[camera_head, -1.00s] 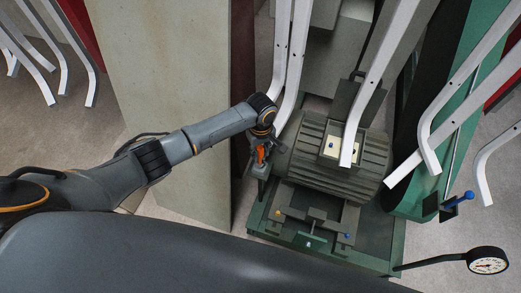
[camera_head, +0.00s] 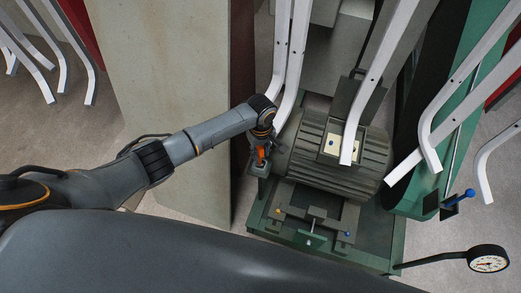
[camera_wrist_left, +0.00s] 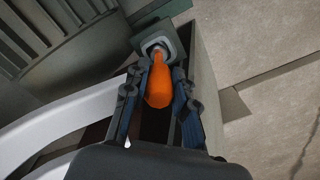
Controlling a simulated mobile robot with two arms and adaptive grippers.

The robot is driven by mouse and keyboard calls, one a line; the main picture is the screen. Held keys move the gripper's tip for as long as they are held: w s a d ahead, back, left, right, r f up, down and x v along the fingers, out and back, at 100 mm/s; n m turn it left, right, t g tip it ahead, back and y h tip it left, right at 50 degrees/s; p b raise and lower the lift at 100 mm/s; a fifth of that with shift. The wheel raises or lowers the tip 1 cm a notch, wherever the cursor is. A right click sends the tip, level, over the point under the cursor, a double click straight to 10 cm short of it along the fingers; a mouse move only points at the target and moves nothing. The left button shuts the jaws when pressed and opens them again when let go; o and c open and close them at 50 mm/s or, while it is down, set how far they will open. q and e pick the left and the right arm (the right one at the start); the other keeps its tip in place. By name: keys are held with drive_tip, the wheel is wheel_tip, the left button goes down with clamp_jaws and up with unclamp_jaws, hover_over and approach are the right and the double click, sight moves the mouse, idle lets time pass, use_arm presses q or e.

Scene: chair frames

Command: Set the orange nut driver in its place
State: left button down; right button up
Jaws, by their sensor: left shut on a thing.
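The orange nut driver (camera_head: 262,154) is at my left gripper (camera_head: 262,147), left of the ribbed motor in the head view. In the left wrist view, its orange handle (camera_wrist_left: 160,84) lies between the two fingers of my left gripper (camera_wrist_left: 160,92), which is shut on it. The driver's far end meets a small grey square holder (camera_wrist_left: 172,38) with a round opening; I cannot tell how deep it sits. The holder (camera_head: 257,170) also shows just below the gripper in the head view. My right gripper is not in view.
The ribbed motor (camera_head: 360,155) stands on a green base (camera_head: 375,262) right of the gripper. White chair frames (camera_head: 377,65) hang close above it. A concrete pillar (camera_head: 165,70) stands left. A blue-handled tool (camera_head: 468,195) and a dial gauge (camera_head: 488,259) are at the right.

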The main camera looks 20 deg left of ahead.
use_arm(q)
drive_tip(key=shift+f+b, duration=0.35)
drive_tip(key=shift+f, duration=0.35)
drive_tip(key=c, duration=1)
unclamp_jaws()
drive_tip(key=shift+r, duration=0.1)
wheel_tip(320, 180, up, 12)
drive_tip(key=shift+f, duration=0.1)
